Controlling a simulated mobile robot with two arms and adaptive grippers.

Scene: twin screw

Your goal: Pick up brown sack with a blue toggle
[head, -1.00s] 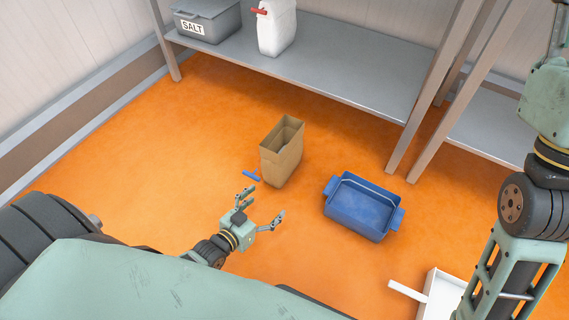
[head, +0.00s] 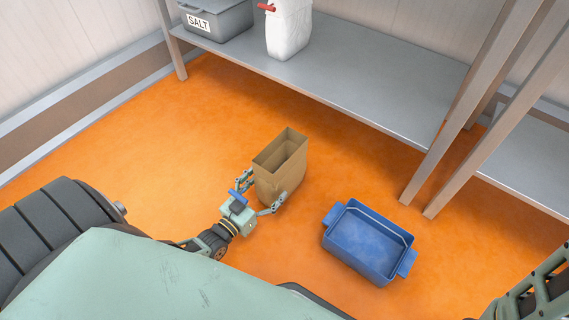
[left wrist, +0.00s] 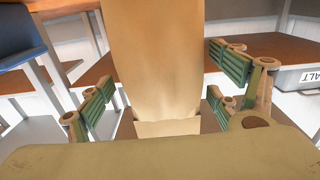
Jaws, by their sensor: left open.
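The brown sack (head: 279,180) stands upright on the orange floor, its open top facing up. My left gripper (head: 258,194) is open at the sack's near left side, its fingers spread to either side of the lower sack. In the left wrist view the sack (left wrist: 155,60) fills the middle between the open fingers (left wrist: 160,98). I cannot tell whether any finger touches it. The blue toggle (head: 237,198) shows at the gripper, left of the sack; how it is attached is hidden. My right gripper is out of view.
A blue tub (head: 368,242) sits on the floor right of the sack. Behind is a grey shelf (head: 350,85) with a grey SALT bin (head: 220,20) and a white jug (head: 289,30). Shelf posts stand at right. The floor at left is clear.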

